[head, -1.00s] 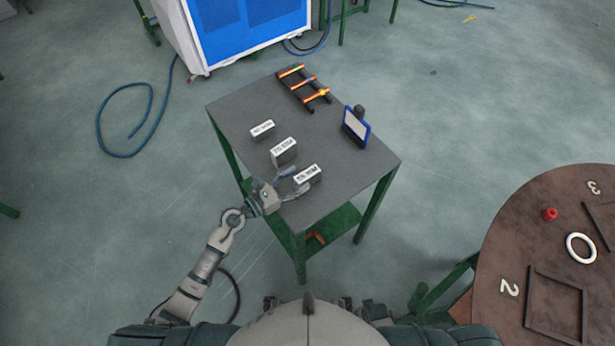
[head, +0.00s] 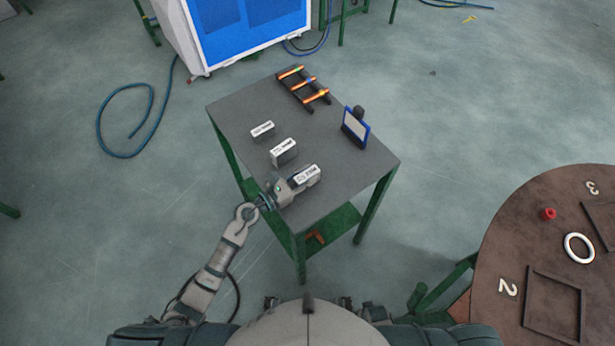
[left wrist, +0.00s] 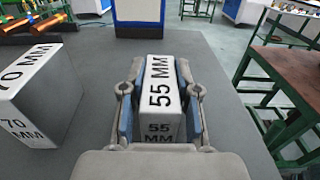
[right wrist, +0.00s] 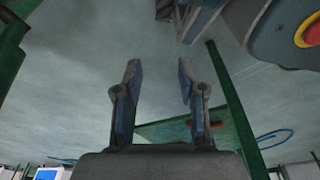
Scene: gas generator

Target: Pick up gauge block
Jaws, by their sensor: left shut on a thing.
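Three white gauge blocks with black lettering stand in a diagonal row on the dark grey table. The nearest, the 55 MM block (head: 307,175), is between the fingers of my left gripper (head: 290,187). In the left wrist view the 55 MM block (left wrist: 160,95) has a blue-padded finger against each side, and the left gripper (left wrist: 161,100) is shut on it. The 70 MM block (left wrist: 35,95) stands to its left, apart from the fingers; it is the middle block (head: 284,152) in the head view. The third block (head: 262,131) is farther back. My right gripper (right wrist: 160,85) is open and empty.
The table (head: 350,185) also holds a dark rack with orange rods (head: 303,88) and a blue-framed tablet (head: 356,127). A round brown table (head: 500,255) with a white ring (head: 579,248) and red piece (head: 548,214) stands at right. A blue hose (head: 125,150) lies on the floor.

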